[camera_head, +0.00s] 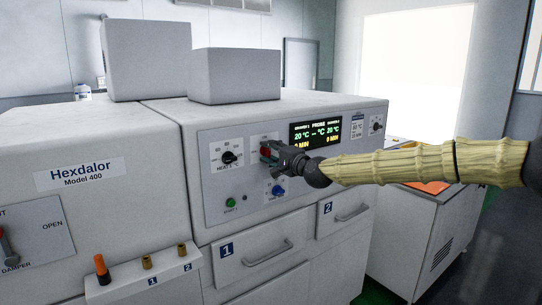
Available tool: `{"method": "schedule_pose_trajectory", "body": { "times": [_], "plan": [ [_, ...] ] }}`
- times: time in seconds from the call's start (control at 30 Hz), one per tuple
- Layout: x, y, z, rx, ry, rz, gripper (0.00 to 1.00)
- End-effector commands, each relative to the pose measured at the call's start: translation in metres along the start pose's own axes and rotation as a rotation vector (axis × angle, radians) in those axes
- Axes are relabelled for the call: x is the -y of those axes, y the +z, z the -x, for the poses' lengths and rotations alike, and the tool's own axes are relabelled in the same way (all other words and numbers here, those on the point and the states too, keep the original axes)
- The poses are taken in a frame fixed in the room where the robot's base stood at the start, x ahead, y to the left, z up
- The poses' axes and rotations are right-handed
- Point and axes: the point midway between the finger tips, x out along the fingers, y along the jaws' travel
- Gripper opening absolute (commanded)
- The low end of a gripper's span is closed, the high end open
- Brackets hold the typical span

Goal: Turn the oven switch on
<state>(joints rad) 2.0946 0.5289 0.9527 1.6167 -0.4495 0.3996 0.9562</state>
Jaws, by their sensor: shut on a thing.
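The white oven (313,167) has a front panel with a display (314,134) lit in green and yellow. A red switch (265,150) sits on a white plate left of the display. My gripper (268,153) reaches in from the right and is shut on the red switch. Its dark fingers cover part of the switch, so I cannot tell which way the switch points. My arm is in a yellowish sleeve (430,164).
A black dial (229,157) is left of the switch, with a blue knob (278,190) and green button (230,202) below. Drawers (262,249) lie under the panel. A second white unit (88,190) stands left; another cabinet (420,235) stands right.

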Motion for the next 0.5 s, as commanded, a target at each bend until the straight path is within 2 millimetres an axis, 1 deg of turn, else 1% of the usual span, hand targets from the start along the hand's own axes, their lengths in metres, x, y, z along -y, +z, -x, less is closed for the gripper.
{"method": "schedule_pose_trajectory", "body": {
  "times": [0.03, 0.37, 0.4, 0.47, 0.5],
  "plan": [
    [0.0004, -0.0032, 0.0004, -0.005, -0.002, -0.004, 0.14],
    [0.0007, -0.0030, 0.0004, -0.005, -0.002, -0.006, 0.14],
    [0.0007, -0.0029, 0.0004, -0.004, -0.002, -0.005, 0.41],
    [0.0007, -0.0027, 0.0003, -0.004, -0.002, -0.005, 0.52],
    [0.0006, -0.0022, 0.0001, -0.003, -0.002, -0.005, 0.59]
  ]
}}
